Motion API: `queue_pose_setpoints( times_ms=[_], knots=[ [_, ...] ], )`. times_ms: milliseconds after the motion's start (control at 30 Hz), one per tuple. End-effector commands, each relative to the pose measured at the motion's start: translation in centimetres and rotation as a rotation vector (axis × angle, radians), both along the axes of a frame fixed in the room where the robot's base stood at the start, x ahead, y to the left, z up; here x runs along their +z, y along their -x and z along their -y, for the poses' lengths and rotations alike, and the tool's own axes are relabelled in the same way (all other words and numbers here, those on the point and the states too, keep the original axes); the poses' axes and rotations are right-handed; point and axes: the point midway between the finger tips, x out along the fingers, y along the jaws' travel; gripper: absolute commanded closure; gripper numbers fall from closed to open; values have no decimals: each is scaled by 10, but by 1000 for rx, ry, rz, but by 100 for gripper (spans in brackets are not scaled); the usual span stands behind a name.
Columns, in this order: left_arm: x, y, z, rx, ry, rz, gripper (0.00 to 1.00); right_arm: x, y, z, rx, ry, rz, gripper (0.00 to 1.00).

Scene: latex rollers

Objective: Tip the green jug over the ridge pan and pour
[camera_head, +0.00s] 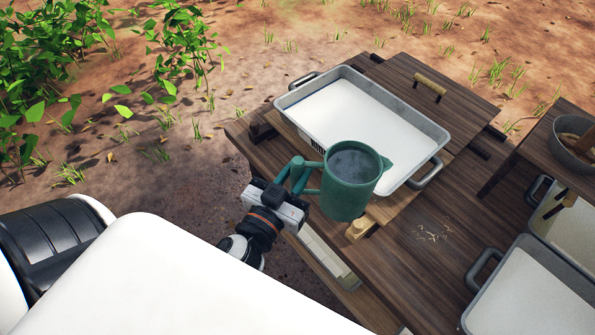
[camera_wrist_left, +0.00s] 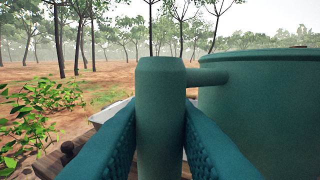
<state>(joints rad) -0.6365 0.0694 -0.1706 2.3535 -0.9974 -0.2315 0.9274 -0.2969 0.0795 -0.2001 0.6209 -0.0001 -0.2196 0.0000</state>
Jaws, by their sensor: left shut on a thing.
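The green jug (camera_head: 349,190) is upright in the head view, with greyish contents showing inside its rim. My left gripper (camera_head: 296,180) is shut on the jug's handle, at the jug's left side. In the left wrist view, the two teal fingers of the left gripper (camera_wrist_left: 160,150) close on the handle, and the jug's body (camera_wrist_left: 262,110) fills the right side. The jug is in front of the near corner of a grey metal pan (camera_head: 345,113) with a white inside, and overlaps its edge in the picture. This pan may be the ridge pan. My right gripper is not in view.
The pan stands on a dark wooden table (camera_head: 440,222). A wooden block (camera_head: 360,229) lies by the jug. A wooden-handled tool (camera_head: 431,84) is behind the pan. Another pan (camera_head: 528,290) and a round bowl (camera_head: 575,150) are at the right.

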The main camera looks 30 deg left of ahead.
Motion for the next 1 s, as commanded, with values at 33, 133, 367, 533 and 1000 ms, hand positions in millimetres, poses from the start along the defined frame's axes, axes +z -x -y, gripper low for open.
queue_pose_setpoints(
  times_ms=[33,133,367,533,1000],
  knots=[
    [2,-5,-3,11,4,11,100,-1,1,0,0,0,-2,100],
    [0,-17,-11,47,6,15,100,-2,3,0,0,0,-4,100],
    [-5,-57,-40,176,11,31,100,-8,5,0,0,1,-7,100],
    [-5,-96,-69,304,15,45,100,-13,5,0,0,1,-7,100],
    [3,-152,-108,498,8,64,100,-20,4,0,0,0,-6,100]
  ],
)
